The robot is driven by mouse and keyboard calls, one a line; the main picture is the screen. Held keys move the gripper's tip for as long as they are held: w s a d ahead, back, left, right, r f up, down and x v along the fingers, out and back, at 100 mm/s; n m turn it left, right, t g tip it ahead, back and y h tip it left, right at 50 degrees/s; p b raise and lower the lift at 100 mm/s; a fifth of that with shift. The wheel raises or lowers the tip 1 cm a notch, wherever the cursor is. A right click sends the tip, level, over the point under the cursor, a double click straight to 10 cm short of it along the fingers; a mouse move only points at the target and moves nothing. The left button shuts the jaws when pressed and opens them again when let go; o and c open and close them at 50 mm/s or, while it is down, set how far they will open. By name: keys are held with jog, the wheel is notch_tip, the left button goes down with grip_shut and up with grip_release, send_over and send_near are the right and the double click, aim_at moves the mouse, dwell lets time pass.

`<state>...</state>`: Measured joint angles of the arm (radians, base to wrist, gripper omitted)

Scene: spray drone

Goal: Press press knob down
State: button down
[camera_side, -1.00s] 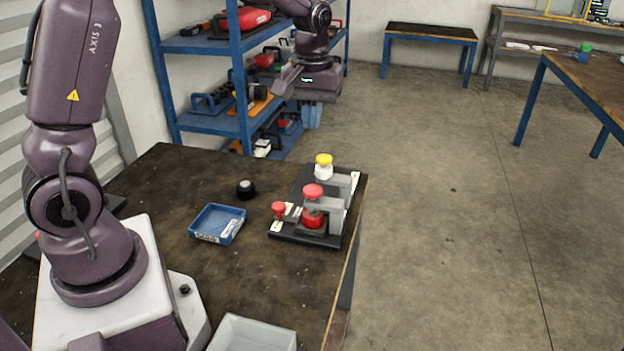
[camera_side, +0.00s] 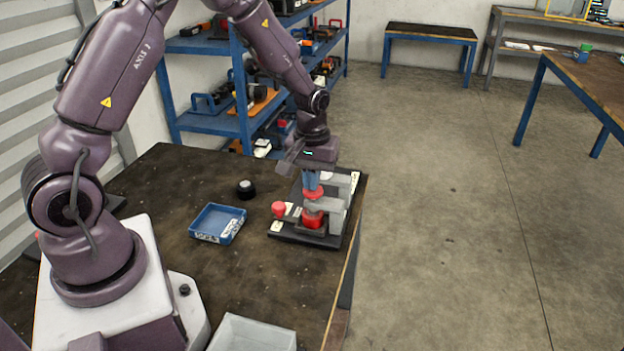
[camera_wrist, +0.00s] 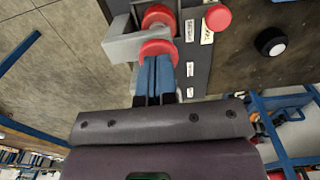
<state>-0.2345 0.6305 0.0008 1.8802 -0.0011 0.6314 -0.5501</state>
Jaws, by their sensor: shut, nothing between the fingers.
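The red press knob (camera_side: 312,193) sits on top of the grey press on the black base plate. It also shows in the wrist view (camera_wrist: 157,49), right at the tips of my fingers. My gripper (camera_side: 311,186) points down directly over the knob, its blue fingers together and empty. In the wrist view my gripper (camera_wrist: 155,63) appears to meet the knob's top; exact contact is hard to tell. The yellow-topped white part is hidden behind my gripper.
A second red knob (camera_side: 279,209) stands at the plate's left side. A blue tray (camera_side: 218,223) and a black round knob (camera_side: 246,189) lie left of the press. A grey bin (camera_side: 252,333) is at the front. Blue shelves (camera_side: 240,90) stand behind.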

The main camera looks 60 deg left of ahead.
jog(key=shift+f, duration=0.25)
jog(key=shift+f, duration=0.9)
notch_tip(320, 180, up, 15)
jog(key=shift+f, duration=0.2)
dwell(0.8)
